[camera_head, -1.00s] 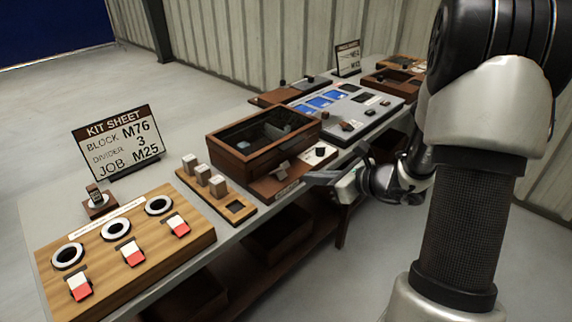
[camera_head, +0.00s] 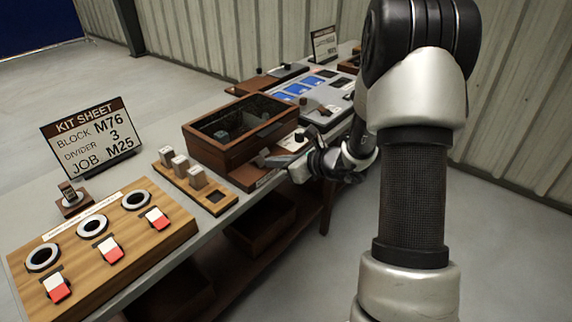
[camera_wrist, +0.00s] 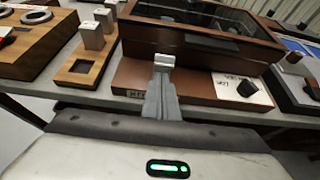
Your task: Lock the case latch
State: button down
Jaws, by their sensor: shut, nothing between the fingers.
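The case (camera_head: 215,155) is a dark brown wooden box with a dark see-through top; it stands mid-bench. It also shows at the top of the wrist view (camera_wrist: 150,35), where its top looks closed. A dark plate (camera_wrist: 210,42), perhaps part of the latch, sits on its front face. A black knob (camera_wrist: 247,89) stands on a white label on the ledge to the right. My gripper (camera_wrist: 163,62) is shut and empty, its fingertips just in front of the case's front face. Contact cannot be told. In the head view my gripper (camera_head: 264,160) partly hides the case front and ledge.
A wooden rack with pale-topped blocks (camera_head: 180,165) stands left of the case. A board with rings and red-white switches (camera_head: 110,235) lies nearer. A kit sheet sign (camera_head: 92,137) stands behind. A grey panel with blue tiles (camera_head: 320,95) lies beyond the case.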

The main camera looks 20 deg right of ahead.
jog(key=shift+x, duration=0.95)
jog(key=shift+r, duration=0.15)
